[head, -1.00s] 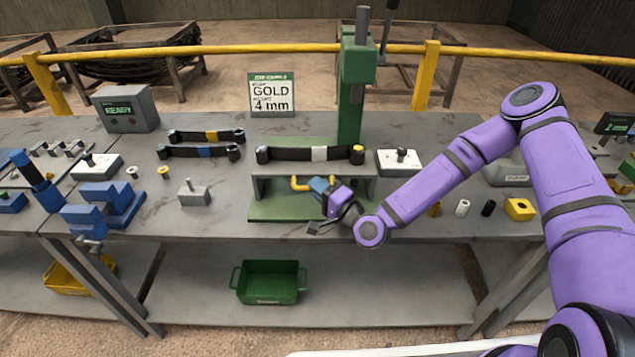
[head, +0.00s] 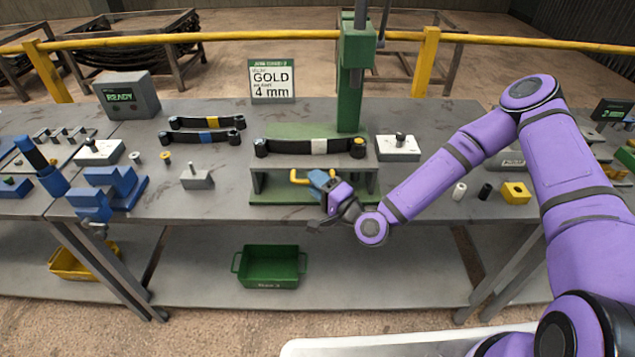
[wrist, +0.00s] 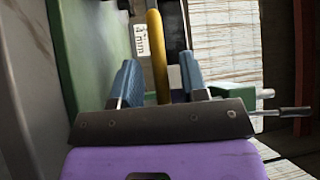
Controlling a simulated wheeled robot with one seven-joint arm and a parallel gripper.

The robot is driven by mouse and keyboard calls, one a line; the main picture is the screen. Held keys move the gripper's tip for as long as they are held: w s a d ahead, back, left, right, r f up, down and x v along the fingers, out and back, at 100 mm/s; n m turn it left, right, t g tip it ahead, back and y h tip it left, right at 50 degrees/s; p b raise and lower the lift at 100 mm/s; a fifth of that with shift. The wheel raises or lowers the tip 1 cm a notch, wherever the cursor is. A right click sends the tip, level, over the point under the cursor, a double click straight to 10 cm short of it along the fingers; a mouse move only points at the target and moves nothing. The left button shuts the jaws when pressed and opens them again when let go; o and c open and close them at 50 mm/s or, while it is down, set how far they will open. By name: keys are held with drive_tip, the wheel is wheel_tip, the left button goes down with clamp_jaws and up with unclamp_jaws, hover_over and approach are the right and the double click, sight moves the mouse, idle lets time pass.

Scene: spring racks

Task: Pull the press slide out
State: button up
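The press slide (head: 284,166) is a grey shelf on the green press base (head: 368,197), with a black spring (head: 290,147) with a white band lying along its top. Its yellow handle (head: 297,178) sticks out at the front. My gripper (head: 318,180) is at the handle, its blue fingers on it. In the wrist view the yellow handle bar (wrist: 158,50) runs between the two blue fingers of my gripper (wrist: 160,80). Narrow gaps seem to show beside the bar, and the contact itself is hidden. The handle and my gripper move together.
The press column (head: 352,85) stands behind the slide. A white gauge block (head: 397,152) sits to its right, and two springs (head: 205,130) lie to its left. A grey block with a pin (head: 197,178) is at the left front. A green bin (head: 270,267) stands on the lower shelf.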

drive_tip(key=v, duration=1)
drive_tip(key=shift+s+d, duration=0.25)
idle(0.3)
